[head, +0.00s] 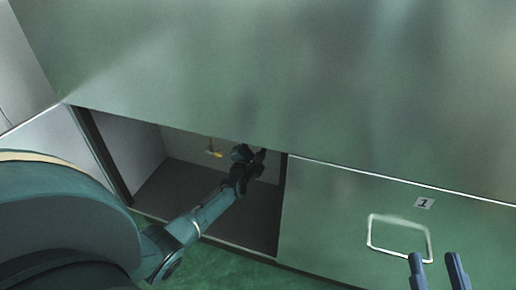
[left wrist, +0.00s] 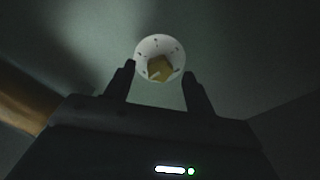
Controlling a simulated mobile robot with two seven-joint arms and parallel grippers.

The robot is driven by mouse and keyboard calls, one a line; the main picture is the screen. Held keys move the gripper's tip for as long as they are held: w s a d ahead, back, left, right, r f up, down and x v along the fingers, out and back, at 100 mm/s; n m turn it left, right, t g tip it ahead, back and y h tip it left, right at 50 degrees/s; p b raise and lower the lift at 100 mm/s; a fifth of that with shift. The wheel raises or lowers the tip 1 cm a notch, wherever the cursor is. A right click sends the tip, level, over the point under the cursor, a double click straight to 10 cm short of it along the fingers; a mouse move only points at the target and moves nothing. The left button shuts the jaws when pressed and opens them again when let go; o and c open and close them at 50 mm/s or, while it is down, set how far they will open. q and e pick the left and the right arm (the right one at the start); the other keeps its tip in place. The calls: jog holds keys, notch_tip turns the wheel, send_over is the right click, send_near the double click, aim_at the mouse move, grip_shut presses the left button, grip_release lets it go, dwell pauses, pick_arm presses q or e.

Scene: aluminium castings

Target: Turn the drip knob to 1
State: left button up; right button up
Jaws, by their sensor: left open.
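The drip knob (left wrist: 159,68), a tan block-like knob on a white round dial (left wrist: 147,47) with small dark marks, shows ahead of my left gripper in the left wrist view. The marks are too small to read. My left gripper (left wrist: 159,74) is open, one finger on each side of the knob as seen; I cannot tell whether they touch it. In the head view my left gripper (head: 254,158) reaches into the cabinet opening, and the knob is hidden there. My right gripper (head: 436,262) is open and empty at the lower right, before the cabinet front.
The dark cabinet opening (head: 178,190) has edges close around my left arm. A small yellow part (head: 213,148) hangs inside. A brown blurred shape (left wrist: 22,105) is at left in the left wrist view.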

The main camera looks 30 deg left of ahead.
pick_arm(q)
jog(key=shift+b+x, duration=0.3)
jog(key=shift+x, duration=0.8)
pick_arm(e)
jog(key=shift+w+d+r+n+t+y, duration=0.1)
jog(key=shift+w+r+n+t+y, duration=0.15)
jog(key=shift+r, duration=0.3)
jog(key=shift+w+d+r+n+t+y, duration=0.1)
jog(key=shift+w+r+n+t+y, duration=0.1)
jog(key=shift+r+n+y, duration=0.25)
pick_arm(q)
jog(key=shift+c, duration=0.5)
pick_arm(e)
jog(key=shift+r, duration=0.1)
pick_arm(q)
jog(key=c, duration=0.9)
